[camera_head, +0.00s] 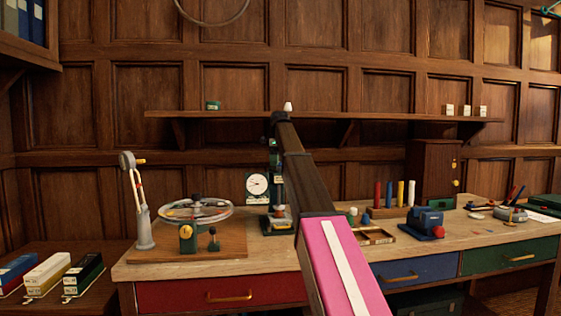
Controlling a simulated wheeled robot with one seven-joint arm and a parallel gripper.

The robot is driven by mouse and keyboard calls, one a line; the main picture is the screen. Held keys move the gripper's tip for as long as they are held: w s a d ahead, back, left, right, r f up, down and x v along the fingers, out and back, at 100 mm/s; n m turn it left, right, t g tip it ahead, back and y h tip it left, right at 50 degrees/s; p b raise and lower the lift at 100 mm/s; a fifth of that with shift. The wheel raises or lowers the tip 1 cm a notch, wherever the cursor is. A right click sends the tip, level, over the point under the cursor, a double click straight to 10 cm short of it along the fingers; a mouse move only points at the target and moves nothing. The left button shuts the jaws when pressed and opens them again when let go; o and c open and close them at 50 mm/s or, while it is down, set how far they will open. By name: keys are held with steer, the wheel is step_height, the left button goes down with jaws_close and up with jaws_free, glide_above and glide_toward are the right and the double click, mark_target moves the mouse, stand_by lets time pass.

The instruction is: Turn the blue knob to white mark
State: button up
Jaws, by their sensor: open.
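I cannot make out for certain which thing is the blue knob. A small blue piece (366,219) stands on the bench just right of my arm. A blue block-like device (428,220) with a round red part at its front sits further right. No white mark can be told at this size. My arm rises from the bottom centre, a pink link with a white stripe and then a dark link, over the middle of the bench. My gripper's fingers cannot be seen. My arm hides part of the bench middle.
The wooden bench (170,270) holds a wheel device (195,209) and a grey stand (142,215) at left, and a dial gauge (257,185) beside my arm. Coloured rods (389,195) and a brown cabinet (431,172) stand at right. A shelf (380,116) runs above.

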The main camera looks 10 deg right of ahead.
steer(key=shift+f, duration=0.1)
steer(key=c, duration=0.9)
steer(key=shift+c, duration=0.2)
steer(key=n, duration=0.4)
steer(key=shift+w+n, duration=0.1)
steer(key=shift+n, duration=0.3)
steer(key=n, duration=0.5)
steer(key=shift+w, duration=0.1)
steer(key=n, duration=0.5)
steer(key=shift+w+n, duration=0.1)
steer(key=shift+n, duration=0.3)
steer(key=shift+w+n, duration=0.1)
steer(key=shift+n, duration=2.3)
